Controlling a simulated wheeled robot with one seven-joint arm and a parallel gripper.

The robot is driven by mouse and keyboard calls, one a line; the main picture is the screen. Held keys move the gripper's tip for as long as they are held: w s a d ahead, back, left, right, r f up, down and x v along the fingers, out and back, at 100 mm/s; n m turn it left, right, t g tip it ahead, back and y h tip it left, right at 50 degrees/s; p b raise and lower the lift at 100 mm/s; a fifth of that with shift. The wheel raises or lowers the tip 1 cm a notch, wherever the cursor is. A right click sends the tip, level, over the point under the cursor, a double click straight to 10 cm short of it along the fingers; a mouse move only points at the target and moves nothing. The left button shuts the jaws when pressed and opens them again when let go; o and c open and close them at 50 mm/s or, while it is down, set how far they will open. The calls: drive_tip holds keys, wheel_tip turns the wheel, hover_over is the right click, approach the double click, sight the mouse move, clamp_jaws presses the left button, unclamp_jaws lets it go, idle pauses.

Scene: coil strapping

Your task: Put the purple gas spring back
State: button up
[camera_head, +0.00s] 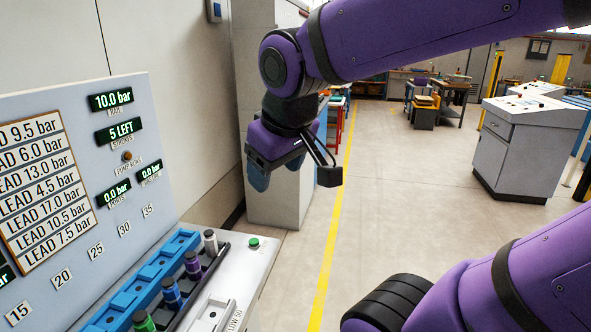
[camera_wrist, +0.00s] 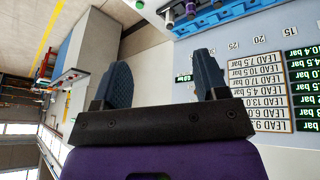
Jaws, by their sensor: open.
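The purple gas spring (camera_head: 192,264) stands upright in a dark rack (camera_head: 208,272) on the light bench top, between a grey-capped spring (camera_head: 210,242) and a blue one (camera_head: 172,292). Only its upper part shows. A blue slotted block (camera_head: 150,272) runs beside the rack, along the foot of the panel. My gripper (camera_head: 275,172) is open and empty, in the air beyond the far end of the rack and well above it. In the wrist view my gripper (camera_wrist: 162,66) shows two dark blue fingers spread apart with nothing between them.
A slanted panel (camera_head: 90,95) with readouts and lead labels rises left of the rack. A green spring (camera_head: 144,321) stands nearest in the rack. A green button (camera_head: 254,243) sits on the bench top. A grey cabinet (camera_head: 262,120) stands behind my gripper. Open floor lies to the right.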

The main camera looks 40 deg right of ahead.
drive_tip(key=shift+m+t+y, duration=0.3)
drive_tip(key=shift+m+y, duration=0.2)
drive_tip(key=shift+y, duration=0.1)
drive_tip(key=shift+s+r, duration=0.25)
drive_tip(key=shift+s, duration=0.95)
drive_tip(key=shift+s+r, duration=0.25)
drive_tip(key=shift+s, duration=0.9)
